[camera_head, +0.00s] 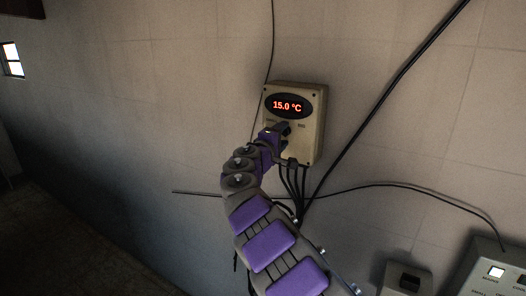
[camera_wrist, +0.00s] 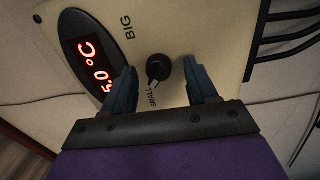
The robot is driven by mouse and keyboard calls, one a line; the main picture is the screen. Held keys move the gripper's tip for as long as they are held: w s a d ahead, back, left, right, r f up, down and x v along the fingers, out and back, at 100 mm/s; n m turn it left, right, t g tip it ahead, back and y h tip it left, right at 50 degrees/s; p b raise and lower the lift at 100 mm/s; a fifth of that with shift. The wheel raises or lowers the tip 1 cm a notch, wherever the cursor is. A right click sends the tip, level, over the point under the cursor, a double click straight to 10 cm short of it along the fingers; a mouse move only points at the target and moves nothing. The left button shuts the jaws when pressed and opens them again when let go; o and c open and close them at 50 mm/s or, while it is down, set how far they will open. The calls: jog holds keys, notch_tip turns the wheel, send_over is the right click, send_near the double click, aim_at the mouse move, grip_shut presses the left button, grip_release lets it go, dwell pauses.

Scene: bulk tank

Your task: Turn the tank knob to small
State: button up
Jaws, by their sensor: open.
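The tank control box (camera_head: 311,119) is a beige panel on the wall, with a red display (camera_head: 287,106) reading 15.0 °C. In the wrist view the black knob (camera_wrist: 158,68) sits on the panel (camera_wrist: 205,30) between the labels BIG (camera_wrist: 130,28) and SMALL (camera_wrist: 152,98). Its narrow pointer end is on the side toward the SMALL label. My gripper (camera_wrist: 163,88) is open, its two dark fingers on either side of the knob and apart from it. In the head view my gripper (camera_head: 284,130) is in front of the panel's lower part and hides the knob.
Black cables (camera_head: 292,183) hang from the box's underside, and a thick cable (camera_head: 385,97) runs diagonally up the wall to its right. A second grey box (camera_head: 492,268) with labels and a lit square is at the lower right, beside a smaller box (camera_head: 407,280).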

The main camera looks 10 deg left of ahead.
jog(key=b+v, duration=0.2)
jog(key=v, duration=1.5)
jog(key=shift+w+a+b, duration=0.2)
jog(key=shift+a+b, duration=0.15)
jog(key=shift+f, duration=0.1)
